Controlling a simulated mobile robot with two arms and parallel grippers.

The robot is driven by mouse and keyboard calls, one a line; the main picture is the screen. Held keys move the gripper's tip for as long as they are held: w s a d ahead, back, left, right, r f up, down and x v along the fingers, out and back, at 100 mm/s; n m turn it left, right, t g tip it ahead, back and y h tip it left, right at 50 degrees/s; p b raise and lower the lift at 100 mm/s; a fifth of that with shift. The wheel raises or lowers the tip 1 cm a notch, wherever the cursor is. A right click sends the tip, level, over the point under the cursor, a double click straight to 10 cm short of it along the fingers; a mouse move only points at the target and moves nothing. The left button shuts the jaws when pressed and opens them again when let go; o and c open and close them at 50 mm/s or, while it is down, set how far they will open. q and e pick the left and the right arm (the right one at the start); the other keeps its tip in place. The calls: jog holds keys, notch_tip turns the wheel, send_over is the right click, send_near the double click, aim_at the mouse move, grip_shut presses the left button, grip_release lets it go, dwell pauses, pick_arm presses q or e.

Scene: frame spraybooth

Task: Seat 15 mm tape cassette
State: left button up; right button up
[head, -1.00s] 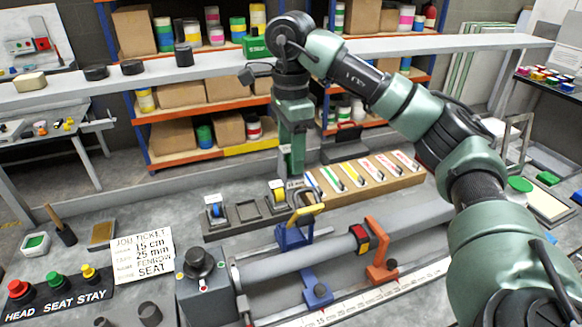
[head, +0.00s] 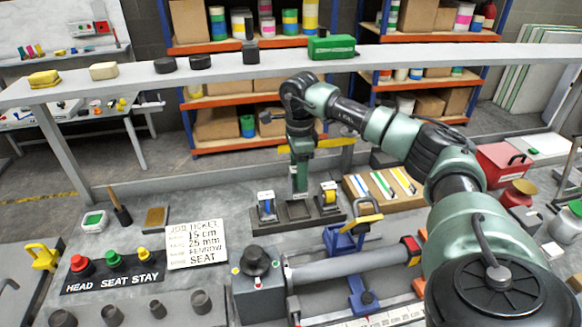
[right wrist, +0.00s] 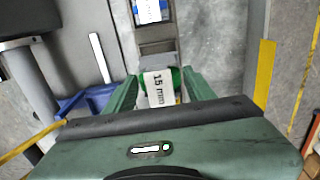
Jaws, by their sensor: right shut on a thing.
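The right gripper (head: 299,192) points down over the cassette rack (head: 299,212), between a blue cassette (head: 266,206) and a yellow cassette (head: 329,196). In the right wrist view its fingers (right wrist: 161,92) are shut on a green cassette (right wrist: 157,88) with a white "15 mm" label. The blue cassette (right wrist: 150,10) and an empty-looking bay (right wrist: 156,42) also show there. The held cassette's underside is hidden, so I cannot tell whether it touches the rack. The left gripper is not in view.
A clamped roller tube (head: 345,262) with blue and orange brackets lies in front of the rack. A wooden box (head: 400,190) of coloured strips stands to its right. A job ticket (head: 197,245) and a button panel (head: 112,272) are at left. A long grey shelf (head: 220,72) crosses behind.

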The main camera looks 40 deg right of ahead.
jog(key=shift+f+b, duration=1.8)
jog(key=shift+f, duration=1.2)
jog(key=shift+f, duration=0.2)
jog(key=shift+f+b, duration=0.35)
jog(key=shift+f, duration=0.25)
jog(key=o, duration=1.5)
jog(key=o, duration=0.5)
jog(key=shift+c, duration=0.2)
